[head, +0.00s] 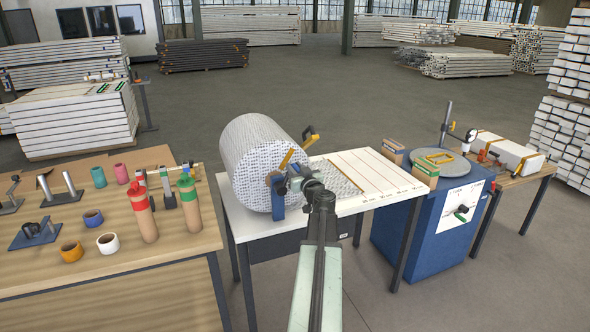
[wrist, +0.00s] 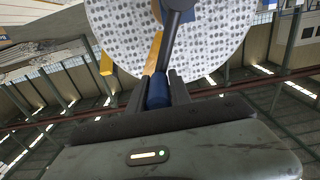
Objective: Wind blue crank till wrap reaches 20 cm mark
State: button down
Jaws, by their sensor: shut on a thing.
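A large wrapped roll (head: 252,150) with a patterned white surface lies on its side at the left of the white table. A blue stand (head: 277,196) is at its near end. My gripper (head: 305,184) is at the near end of the roll. In the wrist view my gripper (wrist: 158,90) is shut on the blue crank handle (wrist: 158,92), with the dark crank arm (wrist: 174,35) running up from it across the roll's round end (wrist: 115,38).
A blue cabinet (head: 425,235) with a turntable stands at the right.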

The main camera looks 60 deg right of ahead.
jog(key=shift+s+d+f, duration=0.35)
jog(key=shift+s+d, duration=0.1)
jog(key=c, duration=1.2)
grip_release()
jog(key=shift+w, duration=0.1)
jog(key=v, duration=0.8)
jog(key=shift+w, duration=0.15)
